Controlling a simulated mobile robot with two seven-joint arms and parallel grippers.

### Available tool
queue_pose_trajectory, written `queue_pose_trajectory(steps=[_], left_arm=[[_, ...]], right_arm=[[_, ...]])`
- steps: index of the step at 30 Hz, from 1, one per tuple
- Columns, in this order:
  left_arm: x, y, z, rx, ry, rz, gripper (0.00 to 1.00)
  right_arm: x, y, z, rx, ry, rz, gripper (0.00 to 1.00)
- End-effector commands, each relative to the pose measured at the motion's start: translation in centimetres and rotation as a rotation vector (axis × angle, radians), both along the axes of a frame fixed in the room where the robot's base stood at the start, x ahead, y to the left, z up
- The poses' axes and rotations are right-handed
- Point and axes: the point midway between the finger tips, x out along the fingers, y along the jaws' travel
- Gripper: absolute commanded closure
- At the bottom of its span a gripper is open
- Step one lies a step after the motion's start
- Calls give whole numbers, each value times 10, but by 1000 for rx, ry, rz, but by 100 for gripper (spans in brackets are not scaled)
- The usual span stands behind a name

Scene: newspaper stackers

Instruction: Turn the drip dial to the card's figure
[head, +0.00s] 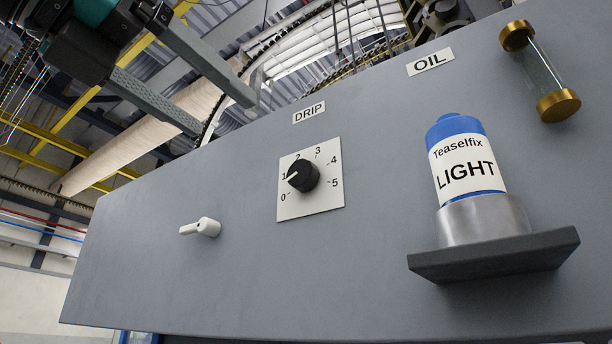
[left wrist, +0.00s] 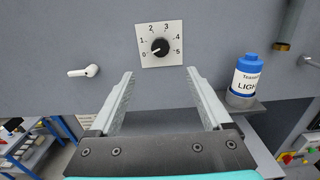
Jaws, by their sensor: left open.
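The black drip dial (head: 303,175) sits on a white square plate (head: 322,204) marked 0 to 5, under a DRIP label (head: 309,112). Its white pointer is toward the low end, around 0 to 1; the exact reading is unclear. The dial (left wrist: 160,46) also shows in the left wrist view, ahead of the fingertips. My left gripper (head: 218,113) is open and empty, up and left of the dial in the head view. In the wrist view its fingers (left wrist: 159,73) are spread below the dial, not touching it. No card with a figure is visible. My right gripper is out of view.
A white lever (head: 203,227) sticks out of the grey panel left of the dial. A blue Teaselfix LIGHT bottle (head: 464,160) stands in a metal cup on a dark shelf (head: 495,257), under an OIL label (head: 430,61). A brass-capped glass tube (head: 540,70) is at upper right.

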Motion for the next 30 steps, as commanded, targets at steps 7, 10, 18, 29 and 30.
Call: queue_pose_trajectory(steps=[7, 10, 18, 29, 30], left_arm=[[32, -24, 0, 5, 6, -3, 18], [50, -37, 1, 3, 6, -4, 18], [95, -70, 1, 2, 7, -5, 18], [121, -88, 0, 1, 3, -4, 18], [121, -88, 0, 1, 3, -4, 18]], right_arm=[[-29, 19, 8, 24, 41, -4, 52], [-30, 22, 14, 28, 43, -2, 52], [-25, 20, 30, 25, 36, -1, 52], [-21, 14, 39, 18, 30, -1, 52], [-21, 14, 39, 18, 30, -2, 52]])
